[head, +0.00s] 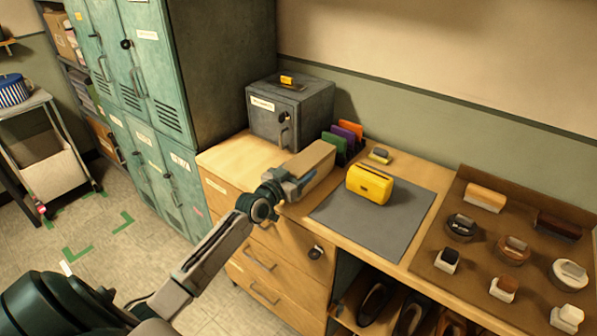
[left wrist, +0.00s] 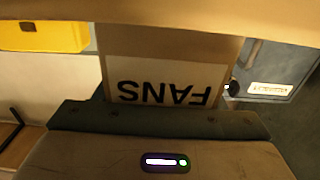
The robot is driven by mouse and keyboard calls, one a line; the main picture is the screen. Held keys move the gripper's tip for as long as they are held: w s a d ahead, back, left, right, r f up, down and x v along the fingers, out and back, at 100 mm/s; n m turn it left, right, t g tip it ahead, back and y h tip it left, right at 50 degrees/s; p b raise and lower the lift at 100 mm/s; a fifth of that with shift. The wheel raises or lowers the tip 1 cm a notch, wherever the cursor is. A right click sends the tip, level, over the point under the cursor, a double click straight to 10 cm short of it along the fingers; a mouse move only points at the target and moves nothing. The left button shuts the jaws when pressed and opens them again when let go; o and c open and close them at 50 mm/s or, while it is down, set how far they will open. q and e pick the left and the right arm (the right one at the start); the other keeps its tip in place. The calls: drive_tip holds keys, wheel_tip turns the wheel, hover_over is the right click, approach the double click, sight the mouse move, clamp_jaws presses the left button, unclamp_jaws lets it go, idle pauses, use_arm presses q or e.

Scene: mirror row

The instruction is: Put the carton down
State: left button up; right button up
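A brown carton (head: 310,163) is in my left gripper (head: 293,186), held over the wooden counter near its front edge. In the left wrist view the carton (left wrist: 165,50) fills the middle, with a white label reading FANS upside down. The gripper is shut on it. Whether the carton's underside touches the counter is hidden. My right gripper is not in view.
A grey metal box (head: 290,110) stands at the back left of the counter (head: 228,160). Coloured upright folders (head: 345,138) are behind the carton. A yellow case (head: 370,185) sits on a grey mat (head: 350,225). A brown tray (head: 470,280) with brushes and tins is at right.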

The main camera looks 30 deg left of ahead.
use_arm(q)
drive_tip(key=o, duration=0.4)
drive_tip(key=shift+o, duration=0.2)
drive_tip(key=shift+r, duration=0.1)
drive_tip(key=shift+s, duration=0.2)
drive_tip(key=s+p, duration=0.8)
drive_tip(key=s, duration=0.3)
drive_tip(key=shift+s+a+p, duration=0.3)
drive_tip(key=shift+a+p, duration=0.05)
drive_tip(key=shift+a, duration=0.1)
